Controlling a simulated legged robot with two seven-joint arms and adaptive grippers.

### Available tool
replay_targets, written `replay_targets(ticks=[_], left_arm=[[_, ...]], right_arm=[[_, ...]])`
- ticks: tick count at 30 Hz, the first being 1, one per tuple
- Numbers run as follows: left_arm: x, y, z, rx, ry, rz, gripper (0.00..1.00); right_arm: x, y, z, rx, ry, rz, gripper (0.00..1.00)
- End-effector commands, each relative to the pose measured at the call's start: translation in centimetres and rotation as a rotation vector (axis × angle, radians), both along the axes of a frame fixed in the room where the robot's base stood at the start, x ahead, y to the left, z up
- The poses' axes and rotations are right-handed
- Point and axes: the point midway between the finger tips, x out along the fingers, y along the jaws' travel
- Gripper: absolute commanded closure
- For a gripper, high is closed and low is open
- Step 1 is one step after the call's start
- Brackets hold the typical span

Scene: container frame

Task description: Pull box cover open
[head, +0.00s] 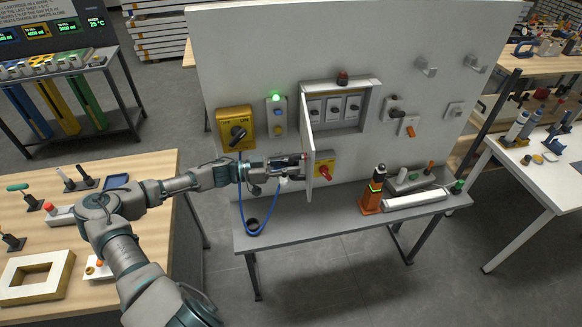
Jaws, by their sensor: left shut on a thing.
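A grey box (368,107) is mounted on the upright white panel, with a row of several switches inside. Its cover (308,132) is swung out on the left side and stands out from the panel, seen nearly edge-on. My left gripper (302,164) reaches in from the left and is shut at the cover's lower part. The exact contact at its fingertips is hard to see. My right gripper is not in view.
A yellow rotary switch box (236,128) and a green-lit button box (276,117) are left of the cover.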

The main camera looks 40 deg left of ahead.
Motion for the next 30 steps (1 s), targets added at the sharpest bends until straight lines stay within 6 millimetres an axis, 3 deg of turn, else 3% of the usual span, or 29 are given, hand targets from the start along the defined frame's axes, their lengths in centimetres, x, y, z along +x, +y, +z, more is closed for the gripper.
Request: replay_targets(ticks=[4,5,8,20,25,30], left_arm=[[0.0,0.1,-0.4,0.002,0.008,0.003,1.0],[0.0,0.1,-0.4,0.002,0.008,0.003,0.78],[0.0,0.0,-0.4,0.001,0.006,0.003,0.55],[-0.4,0.1,-0.1,0.004,0.006,-0.001,0.55],[-1.7,1.7,-0.2,0.009,0.008,0.002,0.55],[-4.4,4.8,-0.1,0.006,0.005,0.004,0.55]], right_arm=[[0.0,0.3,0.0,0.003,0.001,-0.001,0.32],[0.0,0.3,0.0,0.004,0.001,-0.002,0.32],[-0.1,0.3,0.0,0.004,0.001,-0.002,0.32],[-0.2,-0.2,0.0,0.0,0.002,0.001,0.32],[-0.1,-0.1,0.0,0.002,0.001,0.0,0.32],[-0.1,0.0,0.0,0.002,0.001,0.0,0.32]])
